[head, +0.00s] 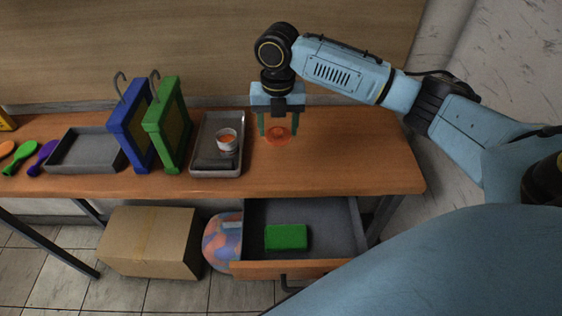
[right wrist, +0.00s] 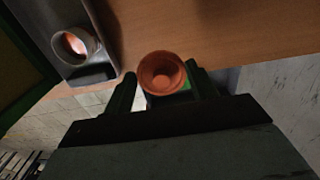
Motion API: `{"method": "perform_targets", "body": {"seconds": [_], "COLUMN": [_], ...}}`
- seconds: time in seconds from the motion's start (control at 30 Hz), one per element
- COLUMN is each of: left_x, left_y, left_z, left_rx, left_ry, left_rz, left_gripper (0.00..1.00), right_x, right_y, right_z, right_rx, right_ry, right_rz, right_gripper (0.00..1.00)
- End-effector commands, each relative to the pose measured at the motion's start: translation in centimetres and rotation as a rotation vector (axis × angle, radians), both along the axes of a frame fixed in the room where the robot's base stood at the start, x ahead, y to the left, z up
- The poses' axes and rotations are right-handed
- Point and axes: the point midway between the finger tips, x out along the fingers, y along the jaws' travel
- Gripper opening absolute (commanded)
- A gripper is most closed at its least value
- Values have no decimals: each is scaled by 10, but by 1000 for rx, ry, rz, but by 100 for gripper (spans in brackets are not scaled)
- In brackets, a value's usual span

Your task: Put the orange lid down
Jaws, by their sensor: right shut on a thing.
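The orange lid (head: 278,137) is round and hangs between the fingers of my right gripper (head: 278,128), over the bare right part of the table. In the right wrist view the lid (right wrist: 162,73) shows its hollow, cup-like side between the two dark fingers of the right gripper (right wrist: 160,82). The right gripper is shut on it. Whether the lid touches the table top is hard to tell. An open can with orange contents (head: 227,140) stands in a grey metal tray (head: 219,172); it also shows in the right wrist view (right wrist: 76,44). My left gripper is not in view.
The wooden table (head: 350,165) is clear right of the lid. Green (head: 165,130) and blue (head: 131,130) frames stand left of the tray. An empty tray (head: 85,150) is farther left. Below, an open drawer (head: 335,215) holds a green block (head: 287,237); a cardboard box (head: 150,242) is beside it.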

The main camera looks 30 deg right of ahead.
Motion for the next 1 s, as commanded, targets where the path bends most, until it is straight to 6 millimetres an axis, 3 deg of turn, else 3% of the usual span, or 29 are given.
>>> {"method": "perform_targets", "body": {"seconds": [0.13,0.33,1.0], "left_x": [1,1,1], "left_y": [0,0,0], "left_z": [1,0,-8], "left_rx": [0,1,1], "left_ry": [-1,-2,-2], "left_rz": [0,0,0], "left_gripper": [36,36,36], "right_x": [2,3,3], "right_y": [-6,-9,-9], "right_z": [-2,-12,-103], "right_rx": [-1,-2,-2], "right_ry": [-1,2,-1], "right_rz": [162,244,245], "right_gripper": [37,37,37]}}
